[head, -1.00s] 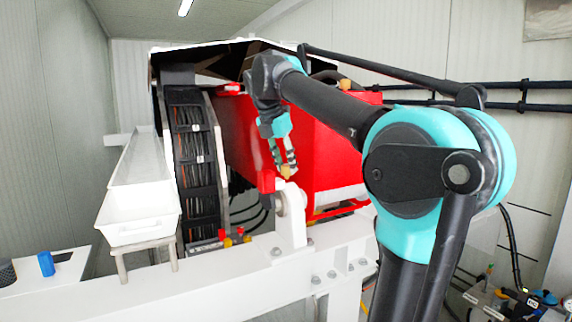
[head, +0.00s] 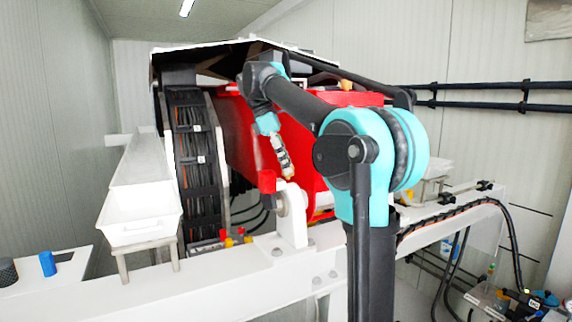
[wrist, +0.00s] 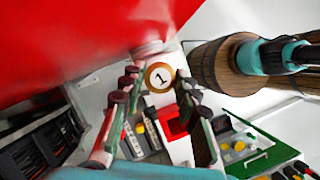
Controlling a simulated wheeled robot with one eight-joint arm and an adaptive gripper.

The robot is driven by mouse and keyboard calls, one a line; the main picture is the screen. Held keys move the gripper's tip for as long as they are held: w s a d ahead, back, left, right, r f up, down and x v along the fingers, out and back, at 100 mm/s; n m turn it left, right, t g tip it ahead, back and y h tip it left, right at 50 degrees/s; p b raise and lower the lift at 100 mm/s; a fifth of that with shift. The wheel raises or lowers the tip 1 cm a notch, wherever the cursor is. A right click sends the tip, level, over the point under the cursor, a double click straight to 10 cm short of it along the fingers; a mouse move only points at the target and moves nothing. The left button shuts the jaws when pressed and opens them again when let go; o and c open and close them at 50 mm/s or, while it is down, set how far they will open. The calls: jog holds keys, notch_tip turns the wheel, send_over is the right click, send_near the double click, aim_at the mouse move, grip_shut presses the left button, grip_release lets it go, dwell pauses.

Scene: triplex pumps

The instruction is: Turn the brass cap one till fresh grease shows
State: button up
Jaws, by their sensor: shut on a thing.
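The brass cap (wrist: 159,77) has a round pale face marked "1" and a gold rim. It sits at the top of a white bracket (head: 292,222) in front of the big red housing (head: 318,150). My gripper (wrist: 158,82) is shut on the cap, one finger on each side, with the numbered face showing between the fingertips. In the head view my gripper (head: 287,172) points down at the bracket's top, and the cap is mostly hidden there. I see no grease clearly in either view.
A white trough (head: 142,215) stands on a small stand at the left, beside a black cable chain (head: 192,160). A blue cup (head: 47,263) is on the white bench. In the wrist view, a brown barrel-like thing (wrist: 225,62) is close on the right, above a green-edged tray (wrist: 262,160).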

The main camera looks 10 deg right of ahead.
jog(key=m+g, duration=0.1)
jog(key=m, duration=0.1)
jog(key=m+g, duration=0.1)
jog(key=m, duration=0.2)
jog(key=shift+w+d+m+y, duration=0.1)
jog(key=shift+w+m+y, duration=0.1)
jog(key=shift+m+y, duration=0.15)
jog(key=m+y, duration=0.1)
jog(key=m, duration=0.1)
jog(key=m+g+y, duration=0.1)
jog(key=m, duration=0.2)
jog(key=shift+d+m, duration=0.15)
jog(key=shift+m, duration=0.2)
jog(key=o, duration=1.2)
jog(key=shift+c, duration=0.2)
jog(key=d+v, duration=0.1)
jog(key=v, duration=0.6)
jog(key=shift+w+a+r, duration=0.2)
jog(key=shift+a, duration=0.3)
